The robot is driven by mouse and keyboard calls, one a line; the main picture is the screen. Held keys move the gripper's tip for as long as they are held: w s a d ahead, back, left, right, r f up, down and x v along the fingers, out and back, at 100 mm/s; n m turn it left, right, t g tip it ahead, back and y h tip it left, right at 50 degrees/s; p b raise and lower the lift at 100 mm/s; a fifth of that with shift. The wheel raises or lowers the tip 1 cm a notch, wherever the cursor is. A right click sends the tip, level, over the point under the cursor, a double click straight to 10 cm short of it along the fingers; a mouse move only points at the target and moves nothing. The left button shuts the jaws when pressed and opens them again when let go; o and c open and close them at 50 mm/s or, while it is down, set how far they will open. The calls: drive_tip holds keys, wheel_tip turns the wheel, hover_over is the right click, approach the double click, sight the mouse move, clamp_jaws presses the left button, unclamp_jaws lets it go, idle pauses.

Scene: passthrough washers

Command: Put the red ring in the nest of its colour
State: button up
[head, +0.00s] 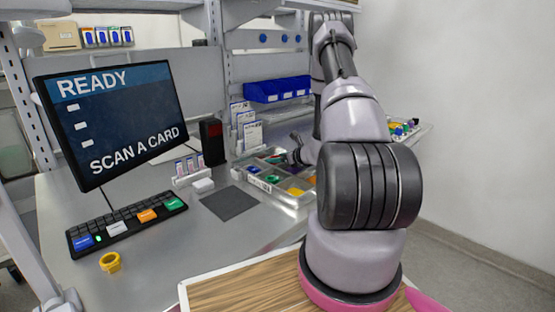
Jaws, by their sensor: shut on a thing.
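My gripper (294,154) shows small and dark at the far side of the metal tray (289,202), low over it and partly hidden by my own arm. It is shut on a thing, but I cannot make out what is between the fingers. I see no red ring anywhere in view. The tray has coloured spots in its compartments: blue (253,170), green (272,179) and yellow (296,191). A red nest cannot be made out; my arm hides the tray's right part.
A yellow ring (110,262) lies on the bench before the keyboard (126,222). A monitor (113,121) stands at left. A dark mat (230,203) and a white holder (189,176) lie left of the tray. Blue bins (277,89) hang behind. The bench's front middle is clear.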

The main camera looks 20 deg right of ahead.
drive_tip(key=shift+f, duration=0.1)
drive_tip(key=o, duration=1)
drive_tip(key=shift+o, duration=0.2)
